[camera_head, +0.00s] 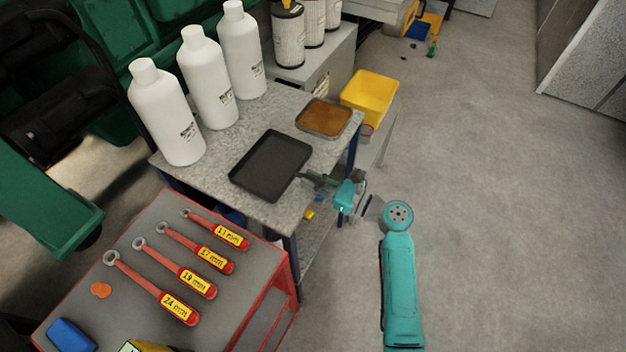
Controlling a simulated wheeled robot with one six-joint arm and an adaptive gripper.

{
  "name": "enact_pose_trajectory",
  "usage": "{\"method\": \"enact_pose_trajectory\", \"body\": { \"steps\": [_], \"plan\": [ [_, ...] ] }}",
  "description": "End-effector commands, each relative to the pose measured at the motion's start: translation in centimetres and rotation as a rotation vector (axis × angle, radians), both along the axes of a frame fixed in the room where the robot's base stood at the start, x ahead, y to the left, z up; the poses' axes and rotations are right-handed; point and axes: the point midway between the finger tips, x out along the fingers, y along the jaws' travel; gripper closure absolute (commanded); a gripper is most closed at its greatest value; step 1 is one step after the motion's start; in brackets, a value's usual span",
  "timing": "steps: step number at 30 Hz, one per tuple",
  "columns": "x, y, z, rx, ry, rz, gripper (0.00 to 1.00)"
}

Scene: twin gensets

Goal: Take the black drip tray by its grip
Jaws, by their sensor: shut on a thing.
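The black drip tray (270,164) is a shallow rectangular tray near the front right of the grey speckled table (225,183). My gripper (309,178) is at the tray's right edge, just past the table's front edge. It is shut on the tray's grip, which the fingers hide. The tray looks level. I cannot tell whether it rests on the table or is slightly raised.
Three white bottles (207,78) stand on the table behind the tray. A tray with brown content (324,118) lies to its right. A yellow bin (369,95) is beyond. A red-edged cart (160,240) holds several wrenches. The floor (500,200) at right is clear.

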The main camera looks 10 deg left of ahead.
Motion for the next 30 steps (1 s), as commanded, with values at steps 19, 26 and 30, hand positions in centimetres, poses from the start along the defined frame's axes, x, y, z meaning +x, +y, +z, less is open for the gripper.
{"method": "enact_pose_trajectory", "body": {
  "steps": [19, 26, 30],
  "plan": [
    [-1.2, -2.8, 1.0, 0.001, 0.000, -0.002, 1.00],
    [-2.1, -5.0, 1.1, 0.001, -0.002, -0.002, 1.00],
    [-2.7, -6.3, 1.0, 0.001, 0.000, -0.002, 1.00]
  ]
}}
